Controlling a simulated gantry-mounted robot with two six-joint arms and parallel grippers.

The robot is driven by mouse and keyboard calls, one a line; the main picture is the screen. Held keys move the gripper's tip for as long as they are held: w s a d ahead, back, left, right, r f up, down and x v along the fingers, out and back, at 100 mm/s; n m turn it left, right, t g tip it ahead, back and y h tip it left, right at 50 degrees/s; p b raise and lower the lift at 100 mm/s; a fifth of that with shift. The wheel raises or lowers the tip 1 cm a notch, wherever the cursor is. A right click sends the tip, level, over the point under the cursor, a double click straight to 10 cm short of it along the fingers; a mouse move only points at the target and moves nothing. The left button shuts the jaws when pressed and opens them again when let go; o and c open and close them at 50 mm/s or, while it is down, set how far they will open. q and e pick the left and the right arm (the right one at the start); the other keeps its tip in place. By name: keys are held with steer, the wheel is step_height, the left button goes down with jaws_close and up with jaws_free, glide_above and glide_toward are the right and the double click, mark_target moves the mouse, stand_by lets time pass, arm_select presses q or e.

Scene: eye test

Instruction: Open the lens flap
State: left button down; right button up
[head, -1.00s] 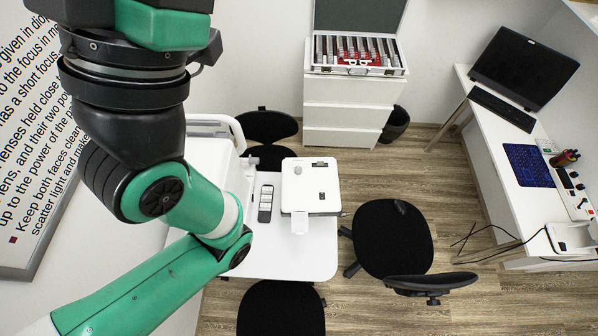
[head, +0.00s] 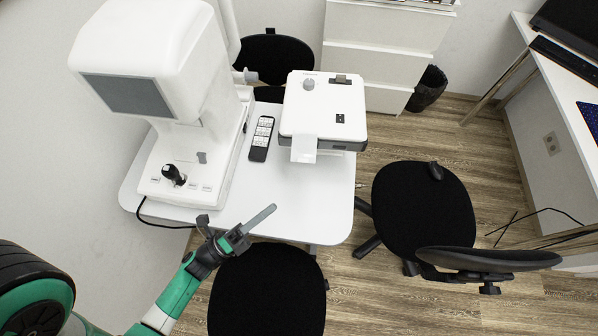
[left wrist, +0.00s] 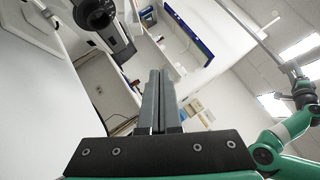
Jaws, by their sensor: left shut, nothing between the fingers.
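My left gripper (head: 273,209) is shut and empty, its grey fingers pointing up and right over the front edge of the white table (head: 240,190). In the left wrist view its fingers (left wrist: 157,85) lie together. A white box device (head: 312,92) with a knob and small dark parts on top stands on the table, beyond the gripper and to its right. A thin pale piece (head: 303,150) hangs at its front; I cannot tell if this is the lens flap. The gripper touches neither. My right gripper is not in view.
A large white instrument (head: 150,50) with a grey screen and black joystick (head: 173,174) stands left on the table. A black remote (head: 261,139) lies between the devices. Black chairs (head: 268,290) (head: 423,203) stand in front and right. The table's front right is clear.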

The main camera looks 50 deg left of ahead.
arm_select(q)
step_height(320, 180, down, 4)
steer(key=s+y, duration=0.1)
steer(key=n, duration=0.1)
glide_toward(304, 147)
steer(key=w+d, duration=0.1)
steer(key=w+d+r, duration=0.1)
steer(key=w+d, duration=0.1)
steer(key=d, duration=0.1)
steer(key=shift+w+r+p, duration=0.1)
steer(key=shift+r+p, duration=0.25)
steer(key=shift+r, duration=0.05)
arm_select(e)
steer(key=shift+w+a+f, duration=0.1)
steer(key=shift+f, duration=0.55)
